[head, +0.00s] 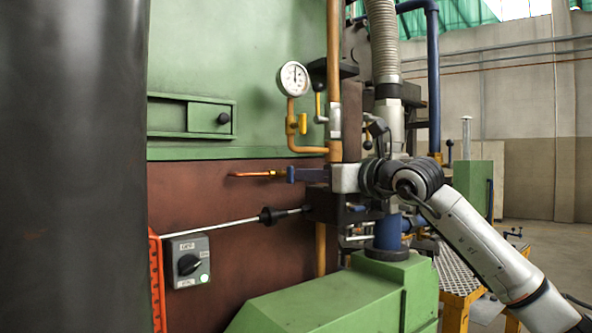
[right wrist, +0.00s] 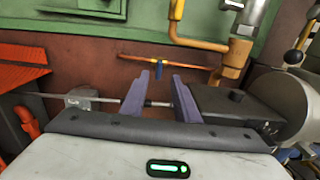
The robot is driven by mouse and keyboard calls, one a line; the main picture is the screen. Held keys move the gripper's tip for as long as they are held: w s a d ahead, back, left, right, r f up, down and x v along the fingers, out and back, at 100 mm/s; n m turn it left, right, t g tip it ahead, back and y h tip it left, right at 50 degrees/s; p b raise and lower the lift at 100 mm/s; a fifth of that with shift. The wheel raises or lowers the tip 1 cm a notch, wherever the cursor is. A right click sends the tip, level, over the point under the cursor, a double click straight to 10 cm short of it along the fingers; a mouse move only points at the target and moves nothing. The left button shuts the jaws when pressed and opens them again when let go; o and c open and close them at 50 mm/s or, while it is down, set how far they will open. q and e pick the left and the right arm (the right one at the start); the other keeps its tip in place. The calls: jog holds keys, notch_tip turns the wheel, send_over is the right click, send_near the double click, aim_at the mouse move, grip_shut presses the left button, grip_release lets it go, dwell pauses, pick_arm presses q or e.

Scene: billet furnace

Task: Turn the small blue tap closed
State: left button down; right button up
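A thin copper pipe (head: 255,174) runs along the red-brown furnace wall. In the right wrist view the small blue tap (right wrist: 158,69) shows as a little blue piece on this pipe (right wrist: 195,66), between and just beyond my fingertips. My right gripper (head: 290,174) points left. In the wrist view its two blue-violet fingers (right wrist: 160,84) stand apart with a gap and hold nothing. Whether they touch the tap I cannot tell. My left gripper is not in view.
A pressure gauge (head: 293,79) and a yellow-handled valve (head: 302,124) sit above. A steel rod with a black grip (head: 268,216) crosses below the gripper. A switch box (head: 187,262) is at lower left, a green machine housing (head: 335,300) below. Vertical pipes crowd the right.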

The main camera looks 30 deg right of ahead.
aim_at(293, 173)
jog(key=w, duration=0.2)
jog(key=w+p, duration=0.1)
jog(key=w+a+p, duration=0.1)
jog(key=w, duration=0.1)
jog(key=shift+w+r, duration=0.1)
jog(key=shift+w, duration=0.65)
jog(key=shift+c, duration=0.3)
grip_shut()
